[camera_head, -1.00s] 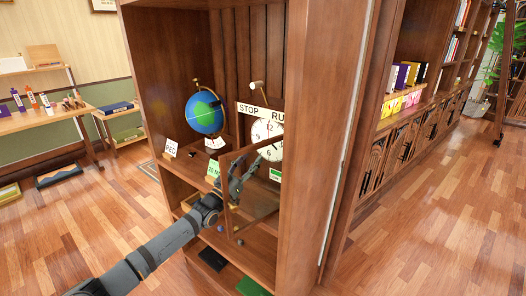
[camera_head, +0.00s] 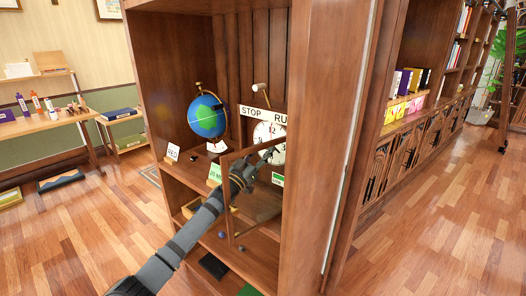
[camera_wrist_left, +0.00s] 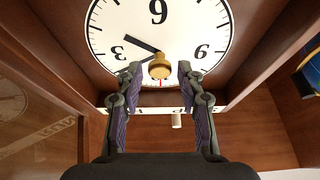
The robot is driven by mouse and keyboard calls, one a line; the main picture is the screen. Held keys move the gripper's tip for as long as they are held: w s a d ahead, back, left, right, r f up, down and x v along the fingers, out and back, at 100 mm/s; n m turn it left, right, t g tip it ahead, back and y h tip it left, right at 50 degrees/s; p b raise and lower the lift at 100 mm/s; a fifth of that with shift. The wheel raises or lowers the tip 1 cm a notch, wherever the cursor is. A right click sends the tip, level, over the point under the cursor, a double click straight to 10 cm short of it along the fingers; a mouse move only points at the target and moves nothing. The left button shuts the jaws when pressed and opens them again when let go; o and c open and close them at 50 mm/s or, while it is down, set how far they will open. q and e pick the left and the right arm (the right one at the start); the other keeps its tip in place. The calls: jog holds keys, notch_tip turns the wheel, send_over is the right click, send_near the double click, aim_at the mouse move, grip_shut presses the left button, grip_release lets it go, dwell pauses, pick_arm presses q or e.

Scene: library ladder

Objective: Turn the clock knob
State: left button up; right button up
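The white clock face (camera_head: 262,131) with black numerals stands in the wooden case on the shelf, behind an open glass door (camera_head: 226,200). In the left wrist view the clock face (camera_wrist_left: 118,22) appears upside down. Its brass knob (camera_wrist_left: 160,67) sticks out at the centre, where the dark hands meet. My left gripper (camera_wrist_left: 159,70) is open, with one fingertip on each side of the knob and a visible gap at both sides. In the head view my left gripper (camera_head: 266,157) reaches past the door to the clock, and the knob cannot be made out. My right gripper is not in view.
A STOP/RUN sign (camera_head: 256,114) and a white-ended lever (camera_head: 260,88) are above the clock. The case's side panel (camera_head: 315,150) is close on the right.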

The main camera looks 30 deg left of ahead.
pick_arm(q)
grip_shut()
jog(key=shift+m, duration=0.4)
jog(key=m+g+h+p, duration=0.1)
jog(key=m+h, duration=0.1)
jog(key=m, duration=0.2)
jog(key=m+g+h+p, duration=0.1)
jog(key=m+h, duration=0.1)
jog(key=m, duration=0.2)
jog(key=m+g+h+p, duration=0.1)
jog(key=m+h+p, duration=0.1)
jog(key=m, duration=0.2)
jog(key=shift+a+r, duration=0.1)
jog(key=shift+a, duration=0.15)
jog(key=shift+m, duration=0.4)
